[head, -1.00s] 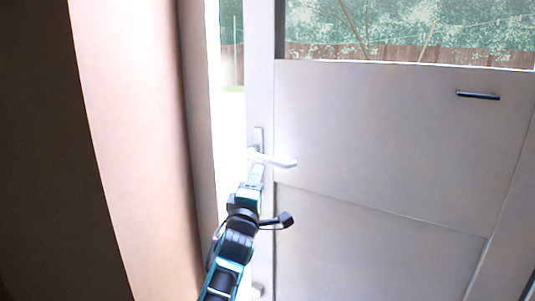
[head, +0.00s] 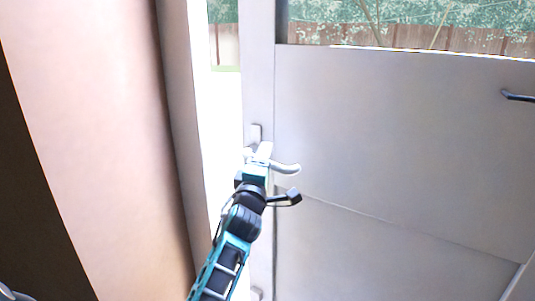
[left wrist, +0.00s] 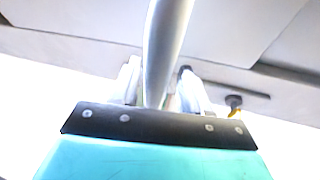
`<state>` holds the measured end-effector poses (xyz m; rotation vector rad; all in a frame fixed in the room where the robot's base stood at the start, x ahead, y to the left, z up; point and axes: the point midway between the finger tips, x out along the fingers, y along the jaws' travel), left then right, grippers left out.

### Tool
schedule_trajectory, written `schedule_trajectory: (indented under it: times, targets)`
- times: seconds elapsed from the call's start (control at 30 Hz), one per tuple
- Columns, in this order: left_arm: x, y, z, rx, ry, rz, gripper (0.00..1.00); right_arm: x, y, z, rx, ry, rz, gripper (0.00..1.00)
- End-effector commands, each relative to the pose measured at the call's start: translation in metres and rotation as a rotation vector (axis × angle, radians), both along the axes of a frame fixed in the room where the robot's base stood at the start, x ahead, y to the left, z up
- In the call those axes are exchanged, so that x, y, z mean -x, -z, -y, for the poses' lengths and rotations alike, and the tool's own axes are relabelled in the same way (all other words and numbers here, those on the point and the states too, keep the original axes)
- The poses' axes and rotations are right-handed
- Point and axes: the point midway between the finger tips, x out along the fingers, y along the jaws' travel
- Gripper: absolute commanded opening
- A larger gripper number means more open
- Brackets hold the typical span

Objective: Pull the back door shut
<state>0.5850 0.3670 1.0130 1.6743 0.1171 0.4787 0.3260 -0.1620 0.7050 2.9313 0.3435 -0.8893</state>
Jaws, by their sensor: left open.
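The back door (head: 390,130) is pale grey with a window in its upper part. It stands ajar, with a bright gap (head: 222,130) between its left edge and the frame. Its white lever handle (head: 286,168) sits near that left edge. My left gripper (head: 264,152) is at the handle, overlapping it in the head view. In the left wrist view, the handle (left wrist: 166,45) runs between the two fingers of the open gripper (left wrist: 155,85). I cannot tell whether the fingers touch it. My right gripper is not in view.
A pinkish wall (head: 90,130) and the door frame (head: 180,120) stand close on the left of my arm. A dark bar handle (head: 517,97) is on the door at the right. Outside are a fence and greenery.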

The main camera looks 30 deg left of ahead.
Motion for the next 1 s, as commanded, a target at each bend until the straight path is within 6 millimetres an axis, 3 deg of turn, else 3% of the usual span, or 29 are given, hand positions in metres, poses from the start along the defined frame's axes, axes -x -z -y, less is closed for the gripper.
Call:
schedule_trajectory:
  times: [0.37,0.83,1.0]
  targets:
    - [0.0005,-0.0005,0.0,-0.001,-0.001,0.0,0.46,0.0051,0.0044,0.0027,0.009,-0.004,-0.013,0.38]
    - [0.0003,-0.0002,-0.0001,0.0,-0.001,-0.001,0.01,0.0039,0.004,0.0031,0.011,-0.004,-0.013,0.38]
    - [0.0004,-0.0003,-0.0002,0.0,-0.001,-0.001,0.0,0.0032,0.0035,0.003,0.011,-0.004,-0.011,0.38]
